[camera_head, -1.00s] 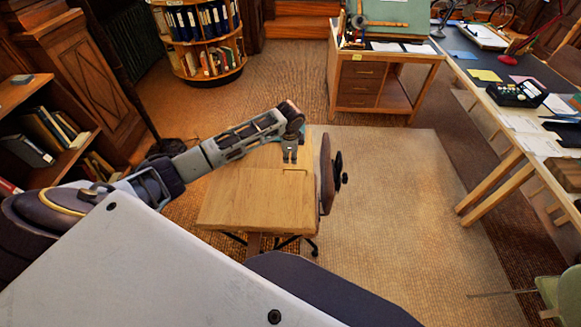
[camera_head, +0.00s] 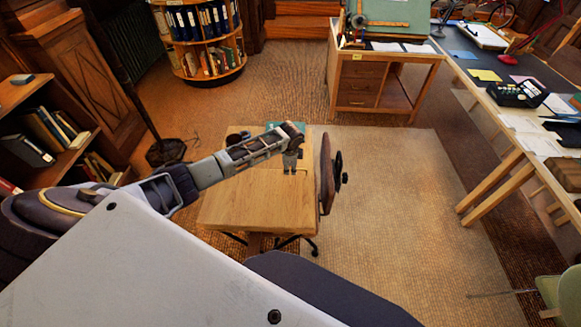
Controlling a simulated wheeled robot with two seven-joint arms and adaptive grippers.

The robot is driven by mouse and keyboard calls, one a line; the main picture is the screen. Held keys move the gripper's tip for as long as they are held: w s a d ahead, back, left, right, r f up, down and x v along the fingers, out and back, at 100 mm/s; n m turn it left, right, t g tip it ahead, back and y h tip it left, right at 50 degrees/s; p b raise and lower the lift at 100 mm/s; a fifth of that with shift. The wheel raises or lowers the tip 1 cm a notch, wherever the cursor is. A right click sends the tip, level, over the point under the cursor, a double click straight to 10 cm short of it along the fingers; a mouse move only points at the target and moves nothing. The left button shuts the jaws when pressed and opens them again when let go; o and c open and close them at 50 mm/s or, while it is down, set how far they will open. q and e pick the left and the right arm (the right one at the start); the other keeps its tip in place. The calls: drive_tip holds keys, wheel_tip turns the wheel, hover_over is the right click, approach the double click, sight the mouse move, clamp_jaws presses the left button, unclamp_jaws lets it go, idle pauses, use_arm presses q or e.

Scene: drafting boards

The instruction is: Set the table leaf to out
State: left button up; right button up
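A small wooden table (camera_head: 258,205) with a light top stands in the middle of the camera_head view. A seam crosses its top, and a short dark line or notch shows near the seam at the right. I cannot tell which section is the leaf or how far out it is. My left gripper (camera_head: 290,164) points down over the far right part of the top, close to the notch. Its fingers look close together, but whether they are shut or touch the wood is unclear. My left forearm hides part of the far half of the top. My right gripper is not in view.
A dark handwheel (camera_head: 339,172) sits at the table's right side. A wooden drawer desk (camera_head: 372,85) stands behind to the right, and a long worktable (camera_head: 510,135) runs along the right. A bookcase (camera_head: 45,130) is at left. Open carpet lies right of the table.

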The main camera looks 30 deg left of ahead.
use_arm(q)
drive_tip(key=shift+f, duration=0.1)
clamp_jaws()
idle(0.3)
drive_tip(key=shift+w, duration=0.1)
